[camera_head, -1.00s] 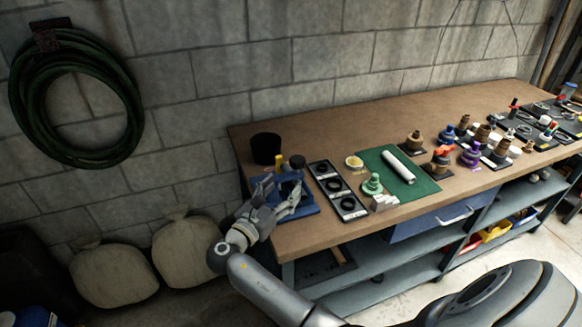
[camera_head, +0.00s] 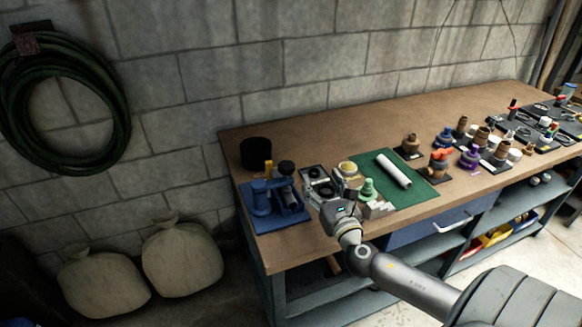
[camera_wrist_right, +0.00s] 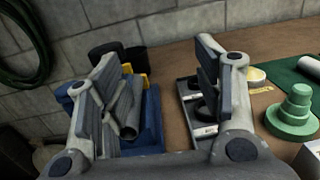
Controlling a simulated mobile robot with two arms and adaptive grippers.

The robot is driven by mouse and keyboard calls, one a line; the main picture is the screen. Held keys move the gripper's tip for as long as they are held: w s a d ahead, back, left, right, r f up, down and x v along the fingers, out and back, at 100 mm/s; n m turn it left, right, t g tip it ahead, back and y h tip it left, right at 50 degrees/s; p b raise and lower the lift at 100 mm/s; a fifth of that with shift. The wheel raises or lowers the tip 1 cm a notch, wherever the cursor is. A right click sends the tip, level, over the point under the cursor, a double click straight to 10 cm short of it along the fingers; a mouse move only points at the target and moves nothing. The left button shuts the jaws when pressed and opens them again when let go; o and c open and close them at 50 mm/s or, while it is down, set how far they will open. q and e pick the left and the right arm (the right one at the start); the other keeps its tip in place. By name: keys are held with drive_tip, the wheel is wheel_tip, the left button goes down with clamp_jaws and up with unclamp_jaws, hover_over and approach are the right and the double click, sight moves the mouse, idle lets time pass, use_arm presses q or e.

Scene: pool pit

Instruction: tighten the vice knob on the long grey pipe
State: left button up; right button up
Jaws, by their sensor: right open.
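The blue vice (camera_head: 262,206) stands on its blue base at the left end of the bench. A grey pipe (camera_head: 291,197) lies tilted in it and also shows in the right wrist view (camera_wrist_right: 130,117). A dark round knob-like part (camera_head: 286,168) is at the vice's back right; I cannot tell if it is the vice knob. My left gripper is out of view.
A black cup (camera_head: 256,152) stands behind the vice. To the right are a green stepped piece (camera_head: 368,190) and a green mat (camera_head: 418,186) with a white tube (camera_head: 394,170). Several fittings crowd the bench further right. The bench's front edge is close to my arm.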

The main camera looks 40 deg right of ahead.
sight(291, 171)
drive_tip(key=a+r+n+y, duration=0.1)
drive_tip(key=a+n+y, duration=0.2)
drive_tip(key=a+y, duration=0.2)
drive_tip(key=w, duration=0.2)
drive_tip(key=w+p, duration=0.1)
drive_tip(key=w, duration=0.2)
drive_tip(key=w+p, duration=0.1)
drive_tip(key=w, duration=0.2)
drive_tip(key=shift+w+d+r, duration=0.15)
drive_tip(key=shift+w+d, duration=0.1)
drive_tip(key=shift+d, duration=0.15)
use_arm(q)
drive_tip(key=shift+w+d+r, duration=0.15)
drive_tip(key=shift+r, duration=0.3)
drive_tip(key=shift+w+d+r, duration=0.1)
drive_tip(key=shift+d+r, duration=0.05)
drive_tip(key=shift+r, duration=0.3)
use_arm(e)
drive_tip(key=shift+w, duration=0.75)
